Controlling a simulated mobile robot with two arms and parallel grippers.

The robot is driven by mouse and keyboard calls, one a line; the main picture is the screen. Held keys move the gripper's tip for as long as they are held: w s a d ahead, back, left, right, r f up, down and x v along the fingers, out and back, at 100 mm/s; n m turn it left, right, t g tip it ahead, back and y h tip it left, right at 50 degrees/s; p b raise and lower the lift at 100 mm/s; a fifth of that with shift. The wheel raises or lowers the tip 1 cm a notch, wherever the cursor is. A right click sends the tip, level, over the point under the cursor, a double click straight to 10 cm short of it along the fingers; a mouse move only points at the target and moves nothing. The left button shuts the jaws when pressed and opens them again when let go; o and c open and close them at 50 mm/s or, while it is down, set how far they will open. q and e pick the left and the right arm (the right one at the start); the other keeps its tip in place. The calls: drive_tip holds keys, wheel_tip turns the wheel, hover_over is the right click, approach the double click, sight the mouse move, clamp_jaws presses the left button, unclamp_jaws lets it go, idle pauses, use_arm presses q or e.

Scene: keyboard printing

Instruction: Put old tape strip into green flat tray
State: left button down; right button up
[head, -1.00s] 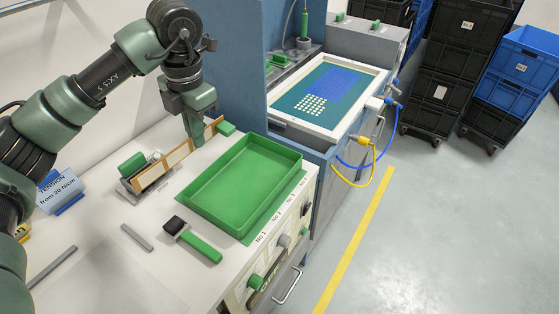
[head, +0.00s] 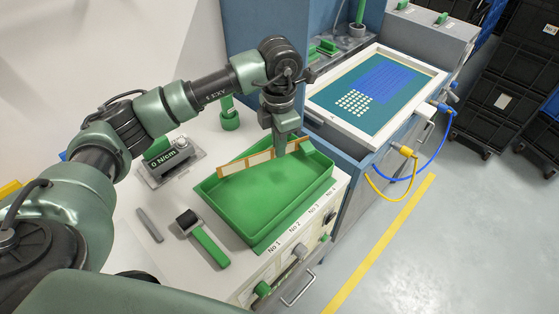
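The old tape strip (head: 247,163) is a long, thin tan strip with pale panels, standing on edge. My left gripper (head: 281,150) points down and is shut on it towards its right end. The green flat tray (head: 262,239) lies on the white bench, empty apart from a shadow inside. The strip is over the back part of the tray, running roughly along its back wall. I cannot tell whether its lower edge touches the tray floor. My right gripper is not in view.
A black-and-green roller (head: 205,240) and a grey bar (head: 150,224) lie left of the tray. A gauge reading 0 N/cm (head: 168,160) stands behind them. A framed screen (head: 375,95) is at the back right. Black crates (head: 500,105) stand on the floor farther right.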

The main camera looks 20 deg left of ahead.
sight(279, 174)
use_arm(q)
wheel_tip(279, 174, down, 3)
drive_tip(key=shift+f, duration=0.1)
wheel_tip(279, 174, down, 4)
drive_tip(key=shift+r+p, duration=0.1)
drive_tip(key=shift+p, duration=0.6)
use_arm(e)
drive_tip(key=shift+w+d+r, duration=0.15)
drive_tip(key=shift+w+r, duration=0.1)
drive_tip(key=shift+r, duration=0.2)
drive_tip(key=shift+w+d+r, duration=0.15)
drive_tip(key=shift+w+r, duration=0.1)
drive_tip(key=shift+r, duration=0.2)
use_arm(q)
drive_tip(key=shift+f, duration=0.25)
drive_tip(key=c, duration=1.7)
unclamp_jaws()
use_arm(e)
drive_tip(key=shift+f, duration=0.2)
